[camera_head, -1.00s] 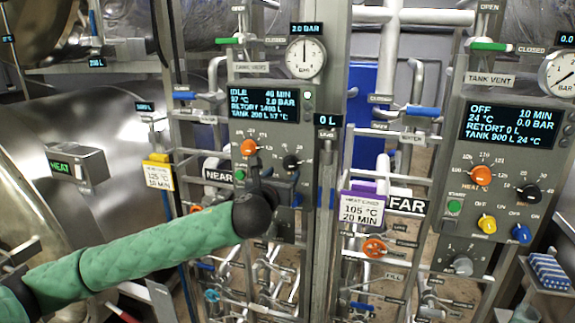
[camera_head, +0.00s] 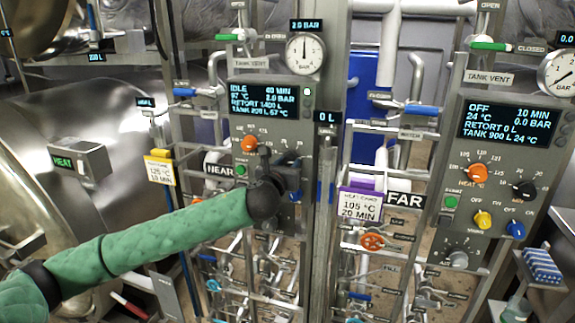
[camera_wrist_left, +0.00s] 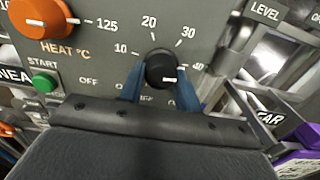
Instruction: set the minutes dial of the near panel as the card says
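The near panel (camera_head: 262,125) has a lit display (camera_head: 262,100) reading IDLE and 40 MIN. Its black minutes dial (camera_wrist_left: 161,66) shows in the left wrist view, its white mark turned to the right, near the 40. My left gripper (camera_wrist_left: 160,80) has one blue finger on each side of the dial, close against it, and looks shut on it. In the head view the gripper (camera_head: 291,172) mostly hides the dial. The yellow-topped card (camera_head: 160,170) left of the panel seems to read 125 °C and 10 MIN. My right gripper is not in view.
The orange heat dial (camera_head: 249,143) and green start button (camera_head: 240,170) sit left of the gripper. The far panel (camera_head: 505,150) stands at right, with a purple-topped card (camera_head: 360,203) reading 105 °C and 20 MIN. Pipes and valves fill the space below.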

